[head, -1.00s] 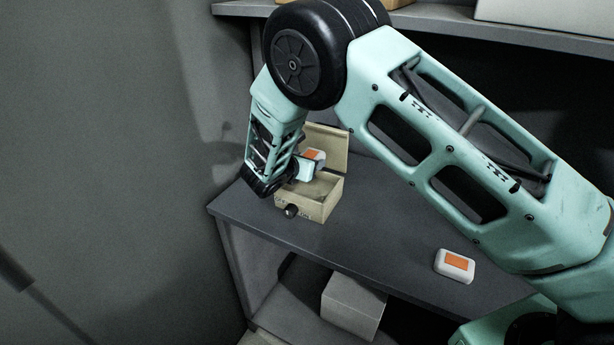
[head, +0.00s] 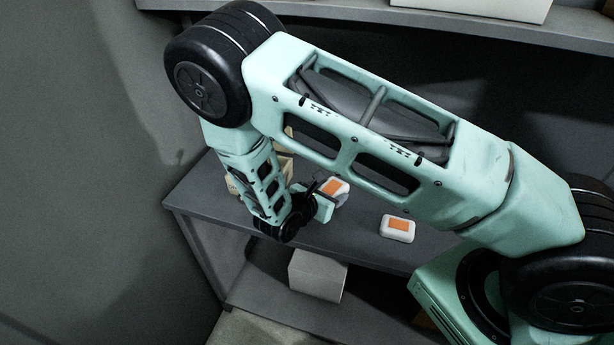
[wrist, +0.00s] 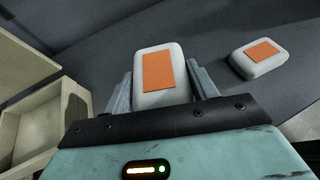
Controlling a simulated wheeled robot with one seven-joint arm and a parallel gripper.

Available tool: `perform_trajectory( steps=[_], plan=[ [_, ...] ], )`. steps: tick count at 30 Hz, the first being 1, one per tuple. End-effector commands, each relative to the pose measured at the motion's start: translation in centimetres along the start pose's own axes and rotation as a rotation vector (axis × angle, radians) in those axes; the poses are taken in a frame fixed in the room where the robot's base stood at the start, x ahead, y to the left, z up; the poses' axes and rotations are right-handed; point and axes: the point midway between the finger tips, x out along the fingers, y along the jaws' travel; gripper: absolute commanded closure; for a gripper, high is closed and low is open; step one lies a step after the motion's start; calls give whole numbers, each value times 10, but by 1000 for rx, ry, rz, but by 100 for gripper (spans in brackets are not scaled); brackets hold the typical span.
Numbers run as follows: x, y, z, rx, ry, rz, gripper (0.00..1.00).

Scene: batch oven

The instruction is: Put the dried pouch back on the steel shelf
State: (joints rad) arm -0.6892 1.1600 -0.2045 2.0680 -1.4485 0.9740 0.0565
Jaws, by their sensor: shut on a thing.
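A white pouch with an orange label (wrist: 157,77) is held between the two fingers of my gripper (wrist: 160,95) in the wrist view. In the head view the held pouch (head: 334,190) shows at the tip of my gripper (head: 325,196), over the grey steel shelf (head: 195,195). I cannot tell how high it is above the surface. A second, similar white pouch with an orange label (head: 397,228) lies on the shelf to the right; it also shows in the wrist view (wrist: 264,58). Both pouches look alike.
A beige box oven (wrist: 40,130) with its lid or door open stands left of my gripper, mostly hidden behind my arm in the head view. A pale box (head: 317,274) sits on the lower level. Bare shelf surface lies around the second pouch.

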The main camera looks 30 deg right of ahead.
Motion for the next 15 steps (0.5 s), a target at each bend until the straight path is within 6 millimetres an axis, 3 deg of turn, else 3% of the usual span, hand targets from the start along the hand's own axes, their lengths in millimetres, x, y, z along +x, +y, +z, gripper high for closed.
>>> perform_trajectory(
  steps=[5,15],
  plan=[
    [1,-12,2,8,-8,-15,69],
    [1,-12,1,9,-8,-16,69]
  ],
)
